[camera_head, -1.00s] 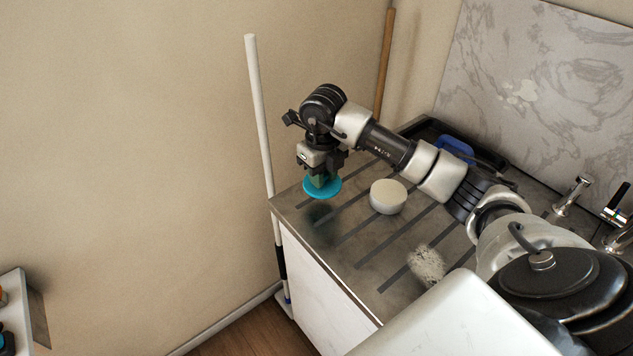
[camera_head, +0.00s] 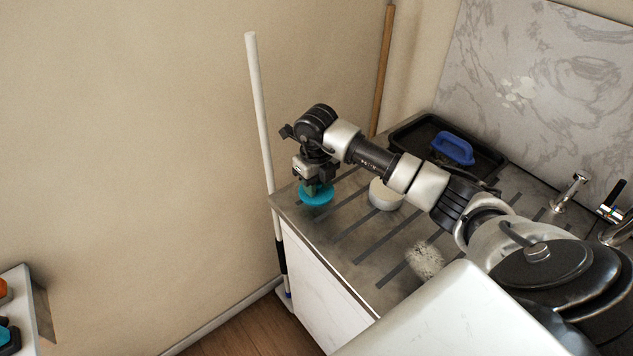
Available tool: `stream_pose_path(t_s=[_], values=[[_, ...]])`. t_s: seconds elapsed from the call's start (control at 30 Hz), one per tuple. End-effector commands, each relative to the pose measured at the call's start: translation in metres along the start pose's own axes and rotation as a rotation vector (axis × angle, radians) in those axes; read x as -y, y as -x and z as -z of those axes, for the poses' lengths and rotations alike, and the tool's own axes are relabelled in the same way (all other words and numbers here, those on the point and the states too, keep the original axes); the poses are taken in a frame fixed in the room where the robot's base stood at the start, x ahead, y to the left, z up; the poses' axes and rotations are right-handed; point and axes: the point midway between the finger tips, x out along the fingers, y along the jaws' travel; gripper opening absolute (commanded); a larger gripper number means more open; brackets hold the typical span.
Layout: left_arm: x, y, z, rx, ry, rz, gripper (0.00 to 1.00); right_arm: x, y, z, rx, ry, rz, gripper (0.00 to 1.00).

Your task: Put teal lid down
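The teal lid (camera_head: 317,197) is a round disc at the left end of the metal counter (camera_head: 352,262). My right gripper (camera_head: 316,184) points down over it with its fingers at the lid's middle, and appears shut on it. The lid is at or just above the counter surface; I cannot tell if it touches. The fingertips are partly hidden by the gripper body. My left gripper is not in view.
A white round container (camera_head: 384,196) stands right of the lid, partly behind my arm. A black tray (camera_head: 480,158) with a blue-handled brush (camera_head: 454,148) is behind. A speckled sponge-like thing (camera_head: 425,261) lies in front. A white pole (camera_head: 258,110) leans by the counter's left edge.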

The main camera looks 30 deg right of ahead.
Motion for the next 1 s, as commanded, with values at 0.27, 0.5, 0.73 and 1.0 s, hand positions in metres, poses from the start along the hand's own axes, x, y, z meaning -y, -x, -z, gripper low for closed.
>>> stream_pose_path(t_s=[0.27,0.5,0.73,1.0], values=[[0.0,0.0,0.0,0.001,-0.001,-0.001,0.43,0.0,0.0,0.0,0.0,0.0,0.0,0.51],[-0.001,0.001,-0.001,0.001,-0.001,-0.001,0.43,0.0,0.01,-0.001,0.003,0.0,0.0,0.51],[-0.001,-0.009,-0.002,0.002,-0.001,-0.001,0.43,0.001,0.055,-0.001,0.006,0.0,0.001,0.51],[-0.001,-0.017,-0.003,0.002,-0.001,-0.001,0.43,0.0,0.106,-0.001,0.003,0.0,0.0,0.51]])
